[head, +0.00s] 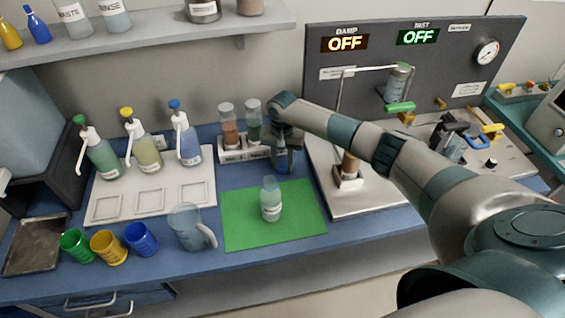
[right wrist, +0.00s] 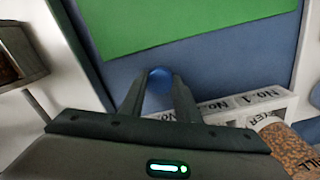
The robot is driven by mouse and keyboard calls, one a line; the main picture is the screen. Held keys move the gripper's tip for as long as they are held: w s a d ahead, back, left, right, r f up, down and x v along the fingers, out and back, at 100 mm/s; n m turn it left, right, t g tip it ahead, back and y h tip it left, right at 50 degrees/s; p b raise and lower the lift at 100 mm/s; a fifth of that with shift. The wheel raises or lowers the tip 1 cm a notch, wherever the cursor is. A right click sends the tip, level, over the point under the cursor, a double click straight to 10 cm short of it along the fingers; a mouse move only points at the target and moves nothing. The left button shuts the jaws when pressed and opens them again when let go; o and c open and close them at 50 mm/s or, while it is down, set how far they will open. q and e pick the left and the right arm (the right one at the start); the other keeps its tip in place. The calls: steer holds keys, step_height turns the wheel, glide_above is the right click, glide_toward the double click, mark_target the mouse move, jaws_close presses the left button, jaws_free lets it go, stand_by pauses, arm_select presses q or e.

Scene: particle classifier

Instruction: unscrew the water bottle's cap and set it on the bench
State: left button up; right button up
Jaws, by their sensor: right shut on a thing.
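The water bottle (head: 271,203) stands upright on the green mat (head: 240,232), clear with a pale label. No cap shows on its neck. My right gripper (head: 283,168) is behind the bottle, near the bench strip between mat and vial rack, pointing down. It is shut on a small round blue cap, seen between the fingertips in the right wrist view (right wrist: 160,76). The bench (right wrist: 215,78) shows blue around the cap. I cannot tell whether the cap touches the bench. My left gripper is not in view.
A white rack (head: 232,153) with vials stands close by my right gripper. A clear jug (head: 190,228) is left of the mat, with several coloured cups farther left. A stand with a metal base (head: 385,195) is to the right. The mat around the bottle is clear.

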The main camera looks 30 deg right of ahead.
mark_target(282, 166)
steer(key=shift+f, duration=0.2)
steer(key=o, duration=1.1)
steer(key=shift+o, duration=0.2)
steer(key=shift+r, duration=0.15)
steer(key=shift+r, duration=0.3)
step_height(282, 166, up, 12)
steer(key=b, duration=0.5)
steer(key=shift+f, duration=0.2)
